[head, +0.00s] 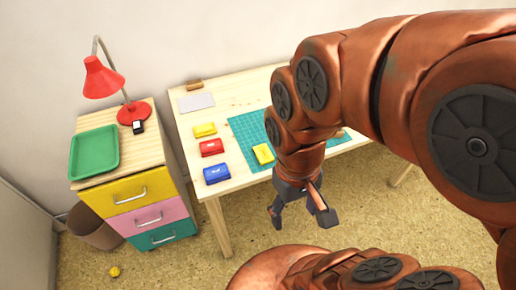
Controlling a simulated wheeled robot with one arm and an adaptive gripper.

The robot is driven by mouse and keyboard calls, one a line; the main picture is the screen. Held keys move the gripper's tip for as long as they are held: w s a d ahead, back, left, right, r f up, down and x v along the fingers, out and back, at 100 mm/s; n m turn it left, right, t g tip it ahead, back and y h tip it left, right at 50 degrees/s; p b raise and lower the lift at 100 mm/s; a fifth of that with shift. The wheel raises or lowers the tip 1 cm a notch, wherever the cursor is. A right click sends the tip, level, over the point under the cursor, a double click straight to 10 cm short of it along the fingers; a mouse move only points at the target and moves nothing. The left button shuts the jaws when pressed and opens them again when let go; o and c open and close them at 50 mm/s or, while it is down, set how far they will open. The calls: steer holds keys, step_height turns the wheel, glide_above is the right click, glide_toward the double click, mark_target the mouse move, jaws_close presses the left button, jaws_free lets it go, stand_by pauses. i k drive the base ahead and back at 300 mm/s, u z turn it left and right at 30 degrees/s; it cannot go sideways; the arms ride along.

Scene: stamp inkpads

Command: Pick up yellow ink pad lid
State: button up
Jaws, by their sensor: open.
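A yellow block-like piece (263,153) lies on the front part of the green cutting mat (243,129), just left of my arm. A second yellow piece, a pad-shaped box (204,130), sits on the table left of the mat. At this size I cannot tell which of the two is the yellow ink pad lid. My gripper (300,212) is open and empty. It appears in front of the table's front edge, below and right of the yellow piece on the mat, with its fingers pointing down.
A red pad (211,147) and a blue pad (216,174) sit in a column below the left yellow one. A grey sheet (196,102) and a small brown block (194,85) lie farther back. A drawer cabinet (154,216) with a green tray (94,152) and red lamp (104,78) stands left. My arm hides the table's right side.

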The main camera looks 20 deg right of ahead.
mark_target(263, 156)
steer(key=k, duration=0.5)
steer(key=u, duration=2)
steer(key=i, duration=1.1)
steer(key=z, duration=2)
